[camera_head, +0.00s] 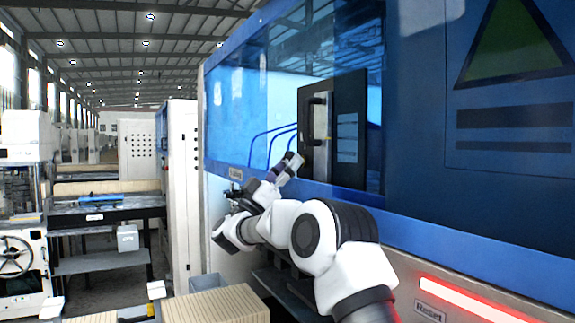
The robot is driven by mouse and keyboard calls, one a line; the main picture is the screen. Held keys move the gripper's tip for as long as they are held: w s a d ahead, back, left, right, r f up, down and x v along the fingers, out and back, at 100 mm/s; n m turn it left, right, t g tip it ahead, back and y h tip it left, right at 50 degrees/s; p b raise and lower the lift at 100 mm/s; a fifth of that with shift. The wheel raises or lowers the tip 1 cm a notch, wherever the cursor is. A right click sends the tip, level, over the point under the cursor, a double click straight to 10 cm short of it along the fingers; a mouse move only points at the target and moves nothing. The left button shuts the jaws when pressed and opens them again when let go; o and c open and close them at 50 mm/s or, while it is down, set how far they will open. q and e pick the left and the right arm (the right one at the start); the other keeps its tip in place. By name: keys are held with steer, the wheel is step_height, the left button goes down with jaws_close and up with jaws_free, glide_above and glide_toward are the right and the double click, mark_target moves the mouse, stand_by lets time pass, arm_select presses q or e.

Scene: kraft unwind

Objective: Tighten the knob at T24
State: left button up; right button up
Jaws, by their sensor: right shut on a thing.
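My right arm reaches in from the bottom right to the long blue and white machine. My right gripper (234,193), small and dark, is at the machine's front, just below a small label plate (236,173). The plate's text is too small to read. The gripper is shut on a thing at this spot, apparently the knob. The knob itself is hidden by the gripper and wrist, so its turn position cannot be told. My left gripper is not in view.
The machine's blue window and a dark door panel with a handle (332,135) stand behind my arm. A red-lit strip (480,302) and a Reset label (430,312) are at lower right. A ribbed tan box (215,306) is below. A workbench (105,212) stands at left.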

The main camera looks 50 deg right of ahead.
steer(key=shift+d+m+g+y+b, duration=0.1)
steer(key=shift+m+g+y+b, duration=0.2)
steer(key=shift+m+g+b, duration=0.5)
steer(key=shift+m+g, duration=0.8)
steer(key=shift+m, duration=0.2)
steer(key=shift+r, duration=0.1)
steer(key=o, duration=1.2)
steer(key=shift+c, duration=0.2)
steer(key=shift+s+d, duration=0.15)
steer(key=v, duration=0.7)
